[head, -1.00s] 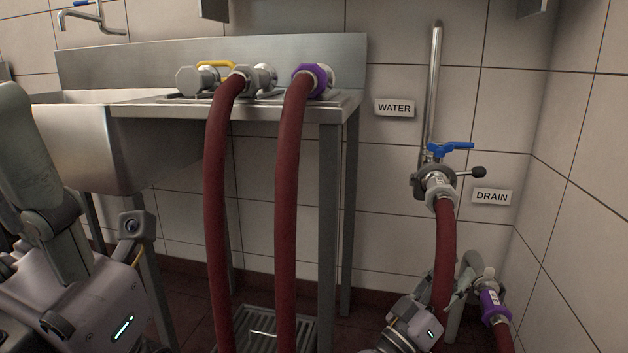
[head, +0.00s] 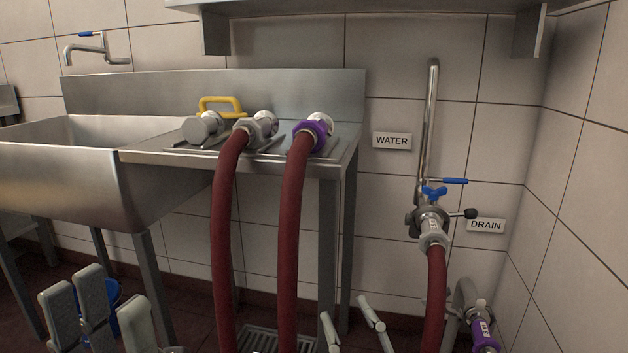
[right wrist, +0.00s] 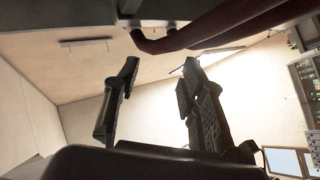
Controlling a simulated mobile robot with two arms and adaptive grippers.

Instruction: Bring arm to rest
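My left gripper (head: 113,295) is low at the left of the head view, below the sink. My right gripper (head: 350,309) is at the bottom, left of the drain hose, with two pale fingertips apart. In the right wrist view its dark fingers (right wrist: 160,72) are spread and empty. A dark red hose (head: 434,290) hangs from the valved water outlet (head: 430,215). A purple coupling (head: 482,330) sits at the lower right on the drain side. Most of both arms is out of view.
Two red hoses (head: 226,240) hang from the steel counter (head: 250,165), one with a purple collar (head: 312,136). The sink (head: 80,180) is at left. A shelf (head: 380,12) overhangs above. The tiled wall (head: 590,200) bounds the right.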

